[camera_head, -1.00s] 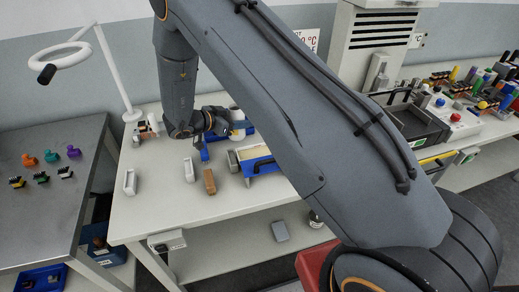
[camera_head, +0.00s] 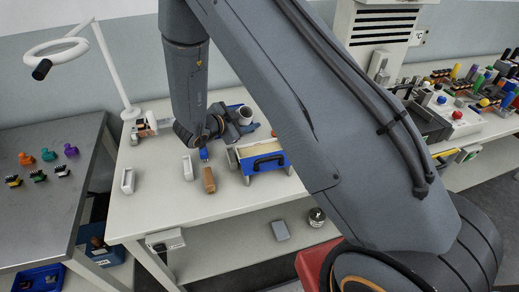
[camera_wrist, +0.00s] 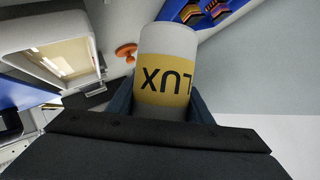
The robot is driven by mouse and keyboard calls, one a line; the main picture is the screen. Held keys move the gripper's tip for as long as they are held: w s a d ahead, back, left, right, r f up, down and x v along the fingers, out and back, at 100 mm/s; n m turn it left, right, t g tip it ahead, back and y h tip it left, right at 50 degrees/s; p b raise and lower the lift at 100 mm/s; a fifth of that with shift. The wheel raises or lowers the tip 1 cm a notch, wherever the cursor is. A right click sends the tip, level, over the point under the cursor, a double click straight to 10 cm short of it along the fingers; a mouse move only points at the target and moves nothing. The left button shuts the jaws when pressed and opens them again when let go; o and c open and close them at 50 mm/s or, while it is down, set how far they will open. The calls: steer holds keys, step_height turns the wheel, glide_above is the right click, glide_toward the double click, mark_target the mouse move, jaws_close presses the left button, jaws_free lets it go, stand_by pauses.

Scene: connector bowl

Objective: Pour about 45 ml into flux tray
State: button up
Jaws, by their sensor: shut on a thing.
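My gripper (camera_wrist: 162,108) is shut on a white cylindrical container (camera_wrist: 168,42) with a yellow label whose dark letters appear upside down. In the head view the container (camera_head: 245,115) is tilted, held above the back of the white bench. My gripper (camera_head: 232,124) reaches it from the left. The liquid cannot be seen. A blue tray (camera_head: 269,166) with a black front handle and a cream interior stands on the bench, in front and to the right of the container. No label shows on it, so I cannot tell for certain that it is the flux tray.
White holders (camera_head: 188,167) and a brown block (camera_head: 209,180) stand left of the tray. A ring lamp (camera_head: 58,62) rises at the bench's back left. A grey table (camera_head: 45,190) with small coloured parts is at left. The bench front (camera_head: 190,212) is clear.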

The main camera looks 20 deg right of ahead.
steer(key=m+t+b, duration=0.1)
steer(key=b, duration=0.1)
steer(key=f+m+t+b, duration=0.1)
steer(key=m+b, duration=0.1)
steer(key=b, duration=0.1)
steer(key=shift+f+y, duration=0.1)
steer(key=shift+y, duration=0.2)
step_height(320, 180, up, 2)
steer(key=m+t+b, duration=0.2)
steer(key=b, duration=0.2)
steer(key=shift+w+m, duration=0.1)
steer(key=shift+m, duration=0.2)
steer(key=shift+s+d+m+b, duration=0.2)
steer(key=shift+s+m+b, duration=0.35)
steer(key=shift+b, duration=0.6)
steer(key=shift+r+t, duration=0.2)
steer(key=shift+t, duration=0.2)
steer(key=shift+w+a+m, duration=0.15)
steer(key=shift+w+m, duration=0.1)
steer(key=shift+w+a, duration=0.2)
steer(key=shift+w+r, duration=0.1)
